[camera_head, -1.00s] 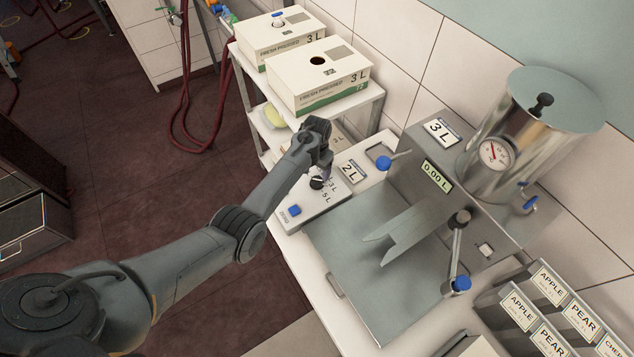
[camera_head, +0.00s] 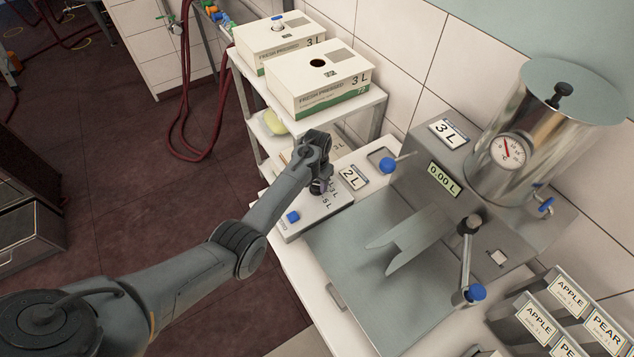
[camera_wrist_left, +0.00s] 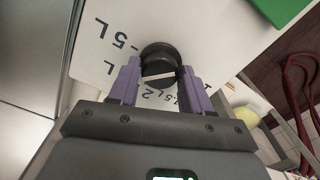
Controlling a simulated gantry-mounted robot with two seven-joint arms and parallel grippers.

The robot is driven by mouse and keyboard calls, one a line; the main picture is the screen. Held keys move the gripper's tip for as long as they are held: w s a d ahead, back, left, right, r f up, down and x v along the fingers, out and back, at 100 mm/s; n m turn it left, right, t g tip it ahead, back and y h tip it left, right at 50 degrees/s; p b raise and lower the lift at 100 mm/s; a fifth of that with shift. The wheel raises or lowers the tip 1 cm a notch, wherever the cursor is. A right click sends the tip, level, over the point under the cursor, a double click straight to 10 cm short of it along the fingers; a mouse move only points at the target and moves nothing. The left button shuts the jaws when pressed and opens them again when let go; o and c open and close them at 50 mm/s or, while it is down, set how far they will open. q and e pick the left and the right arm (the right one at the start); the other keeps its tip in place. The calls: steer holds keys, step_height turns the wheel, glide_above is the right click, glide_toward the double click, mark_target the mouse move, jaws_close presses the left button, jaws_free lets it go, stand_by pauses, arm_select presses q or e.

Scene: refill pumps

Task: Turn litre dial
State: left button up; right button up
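The litre dial (camera_wrist_left: 158,58) is a round black knob with a white pointer line. It sits on a white panel (camera_head: 306,219) printed with litre marks. My left gripper (camera_head: 319,187) is down at the panel, and its wrist view shows its purple fingers (camera_wrist_left: 159,74) on either side of the knob. The fingers are close to the knob's sides; I cannot tell if they press on it. In the head view the gripper hides most of the dial. Part of the printed scale is hidden too. My right gripper is not in view.
A blue button (camera_head: 293,217) is on the same panel. A "2 L" label (camera_head: 352,178) lies beside it. The filling machine's display (camera_head: 444,178) reads 0.00 L. A white shelf (camera_head: 375,110) with two juice boxes stands behind; a metal tray (camera_head: 350,255) lies right of the panel.

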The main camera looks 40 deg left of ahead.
arm_select(q)
steer(key=c, duration=0.6)
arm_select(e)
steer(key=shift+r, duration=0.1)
